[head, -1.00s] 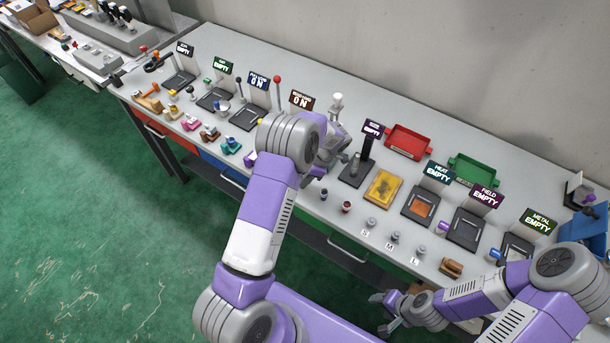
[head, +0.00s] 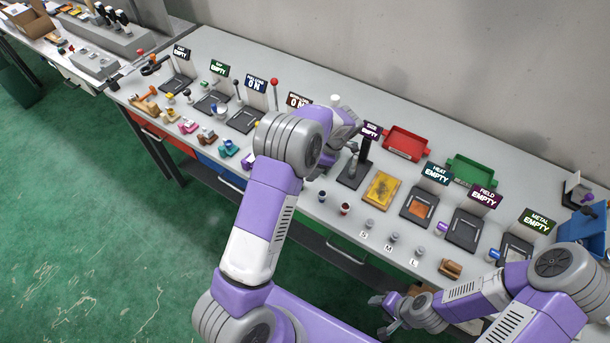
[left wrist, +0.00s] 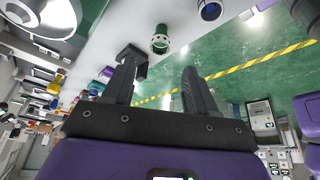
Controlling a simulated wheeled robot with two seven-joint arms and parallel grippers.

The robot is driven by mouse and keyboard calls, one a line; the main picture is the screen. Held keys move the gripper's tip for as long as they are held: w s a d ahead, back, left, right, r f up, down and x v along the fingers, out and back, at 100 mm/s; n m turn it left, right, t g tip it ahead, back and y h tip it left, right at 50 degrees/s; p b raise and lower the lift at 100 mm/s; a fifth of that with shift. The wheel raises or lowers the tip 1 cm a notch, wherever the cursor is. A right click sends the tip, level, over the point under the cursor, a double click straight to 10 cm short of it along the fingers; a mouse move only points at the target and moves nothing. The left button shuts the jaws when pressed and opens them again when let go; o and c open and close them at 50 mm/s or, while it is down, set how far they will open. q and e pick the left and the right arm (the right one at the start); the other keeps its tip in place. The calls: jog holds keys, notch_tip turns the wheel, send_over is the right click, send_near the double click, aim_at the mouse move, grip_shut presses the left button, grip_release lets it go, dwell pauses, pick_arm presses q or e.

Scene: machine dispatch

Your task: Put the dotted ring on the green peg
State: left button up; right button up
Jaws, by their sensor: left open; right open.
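My left gripper shows in the left wrist view (left wrist: 160,68), with its two dark fingers apart and nothing between them. Just beyond the fingertips is a small green cylindrical piece (left wrist: 160,41) with pale dots around its lower rim, apart from both fingers. I cannot tell whether it is the dotted ring or the green peg. My right gripper (head: 379,312) is open and empty low in front of the bench edge. I cannot pick out the ring and peg separately.
A dark blue piece (left wrist: 210,10) lies near the green one. On the bench stand a red tray (head: 424,153), a green tray (head: 447,171), a yellow pad (head: 383,189) and signed stations. Small pieces line the front edge. A blue bin (head: 577,229) is at the right.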

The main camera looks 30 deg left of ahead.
pick_arm(q)
jog(key=v, duration=0.5)
jog(key=shift+r, duration=0.1)
dwell(0.4)
